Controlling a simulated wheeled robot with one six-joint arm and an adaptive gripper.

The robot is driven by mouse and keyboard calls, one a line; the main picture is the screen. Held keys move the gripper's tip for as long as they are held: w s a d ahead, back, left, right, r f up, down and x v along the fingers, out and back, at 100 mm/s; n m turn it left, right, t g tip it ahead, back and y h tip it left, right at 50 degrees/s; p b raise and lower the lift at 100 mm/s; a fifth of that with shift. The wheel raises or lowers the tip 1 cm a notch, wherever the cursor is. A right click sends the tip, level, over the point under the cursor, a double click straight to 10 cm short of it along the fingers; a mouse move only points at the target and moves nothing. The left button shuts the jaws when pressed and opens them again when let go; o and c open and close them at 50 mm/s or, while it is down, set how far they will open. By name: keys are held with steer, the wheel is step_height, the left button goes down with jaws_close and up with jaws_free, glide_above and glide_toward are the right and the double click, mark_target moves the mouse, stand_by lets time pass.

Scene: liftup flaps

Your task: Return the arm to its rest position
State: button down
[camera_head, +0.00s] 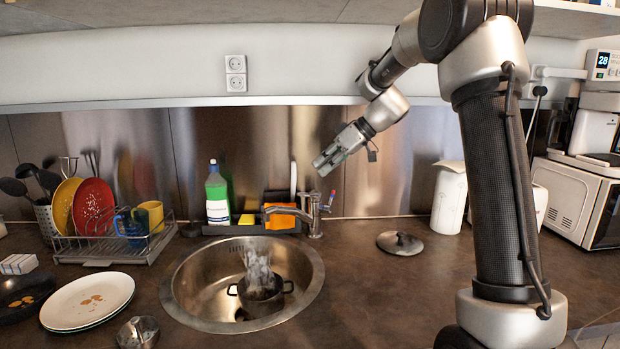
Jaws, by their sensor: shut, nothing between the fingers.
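My gripper (328,161) is at the end of my raised arm, in front of the metal backsplash and above the faucet (313,213). It is shut, with nothing held in it. My arm reaches up from the lower right, bends near the top edge and comes down leftward to the gripper. The gripper looks clear of the faucet and the wall, though the depth is hard to tell.
A round sink (190,281) holds a steaming pot (262,299). A dish rack (110,245), a green bottle (217,195) and stacked plates (88,300) stand to the left. A pot lid (400,243), a white canister (449,198) and a microwave (577,203) are right. A shelf runs overhead.

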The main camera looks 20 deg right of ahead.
steer(key=s+d+f+m+g+h, duration=0.1)
steer(key=s+d+f+m+h, duration=0.1)
steer(key=s+d+m, duration=0.3)
steer(key=s+d+f+m+g+h, duration=0.1)
steer(key=s+d+f+m, duration=0.15)
steer(key=s, duration=0.45)
steer(key=s+d+r+m+t+h, duration=0.1)
steer(key=s+h, duration=0.1)
steer(key=s, duration=1.1)
steer(key=s+d+m+t+h, duration=0.1)
steer(key=s+d+h, duration=0.1)
steer(key=s, duration=1.1)
steer(key=shift+s+r+h, duration=0.3)
steer(key=shift+r+h, duration=0.05)
steer(key=shift+h, duration=0.25)
